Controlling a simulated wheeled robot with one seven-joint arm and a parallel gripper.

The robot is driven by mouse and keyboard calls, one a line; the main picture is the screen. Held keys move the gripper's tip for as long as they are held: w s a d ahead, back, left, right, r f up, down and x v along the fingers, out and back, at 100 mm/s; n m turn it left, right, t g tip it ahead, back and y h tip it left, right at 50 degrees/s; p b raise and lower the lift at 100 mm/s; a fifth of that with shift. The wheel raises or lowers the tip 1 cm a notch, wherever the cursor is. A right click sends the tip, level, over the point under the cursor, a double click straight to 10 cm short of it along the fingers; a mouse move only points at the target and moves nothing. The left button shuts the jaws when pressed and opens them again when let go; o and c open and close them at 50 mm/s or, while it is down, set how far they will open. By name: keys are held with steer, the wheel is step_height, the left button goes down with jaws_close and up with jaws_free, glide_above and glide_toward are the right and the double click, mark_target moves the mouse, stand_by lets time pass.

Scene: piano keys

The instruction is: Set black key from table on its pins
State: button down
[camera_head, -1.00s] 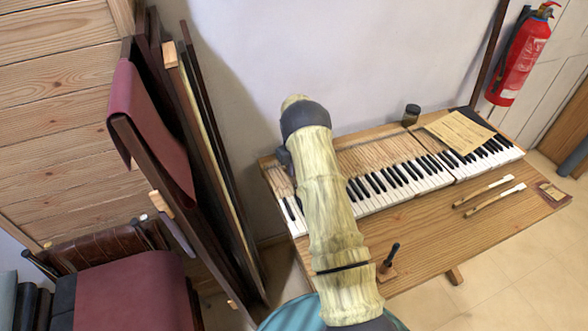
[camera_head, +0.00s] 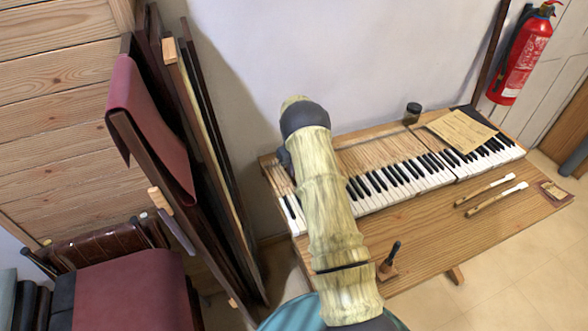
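The wooden table (camera_head: 432,235) stands right of centre with the piano keyboard (camera_head: 405,182) along it. White keys line the front and black keys sit behind them, with bare wooden key levers (camera_head: 375,153) further back. My arm rises in front of the keyboard's left part and hides some of the keys. My gripper does not show; the far end of the arm hides it or it is out of sight.
A paper sheet (camera_head: 460,130) covers keys at the back right, near a dark jar (camera_head: 412,113). Leaning boards (camera_head: 190,170) and a red-seated chair (camera_head: 130,285) stand left.

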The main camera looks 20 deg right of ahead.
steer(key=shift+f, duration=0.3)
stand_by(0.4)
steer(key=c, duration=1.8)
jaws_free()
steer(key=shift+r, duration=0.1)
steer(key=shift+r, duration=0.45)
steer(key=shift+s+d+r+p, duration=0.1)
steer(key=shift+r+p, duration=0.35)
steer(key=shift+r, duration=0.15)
